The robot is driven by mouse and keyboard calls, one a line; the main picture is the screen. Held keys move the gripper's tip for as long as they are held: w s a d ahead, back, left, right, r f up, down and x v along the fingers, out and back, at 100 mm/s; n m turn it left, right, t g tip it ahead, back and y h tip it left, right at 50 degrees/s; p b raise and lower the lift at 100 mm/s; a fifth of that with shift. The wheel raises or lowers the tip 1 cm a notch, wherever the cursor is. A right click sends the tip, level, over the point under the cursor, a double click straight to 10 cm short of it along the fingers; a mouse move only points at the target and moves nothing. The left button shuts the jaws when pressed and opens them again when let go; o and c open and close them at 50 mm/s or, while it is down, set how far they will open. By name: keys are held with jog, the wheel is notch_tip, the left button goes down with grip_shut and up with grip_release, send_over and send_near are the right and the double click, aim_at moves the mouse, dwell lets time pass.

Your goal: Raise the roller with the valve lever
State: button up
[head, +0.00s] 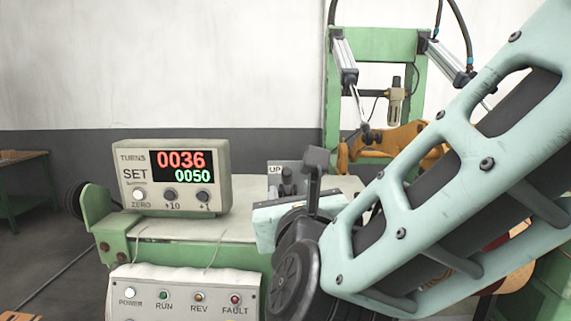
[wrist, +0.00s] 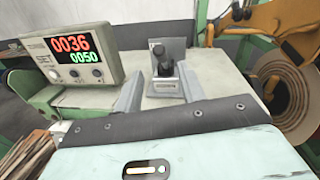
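The valve lever (wrist: 158,56), a short dark stick with a black knob, stands on a grey valve block (wrist: 166,86) on the pale machine top. In the head view the lever (head: 287,179) shows beside a plate marked UP, partly behind my wrist. My gripper (wrist: 160,82) is open, its two grey fingers apart toward the left and right of the valve block. I see nothing between the fingers in their grasp. The orange arm (head: 385,146) stands under the green frame with air cylinders. I cannot make out the roller itself clearly.
A counter box (head: 174,177) reading 0036 over 0050 stands left of the valve. A button panel (head: 185,296) is in front. A coiled roll (wrist: 293,92) is at the right. The machine top (head: 215,228) between box and valve is mostly clear.

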aim_at(288, 177)
jog(key=w+p, duration=0.1)
jog(key=w, duration=0.1)
jog(key=w+p, duration=0.1)
jog(key=w, duration=0.2)
jog(key=w+p, duration=0.1)
jog(key=w, duration=0.1)
jog(key=shift+w+a+r, duration=0.1)
jog(key=shift+w+a, duration=0.15)
jog(key=shift+a, duration=0.1)
jog(key=shift+w, duration=0.6)
grip_shut()
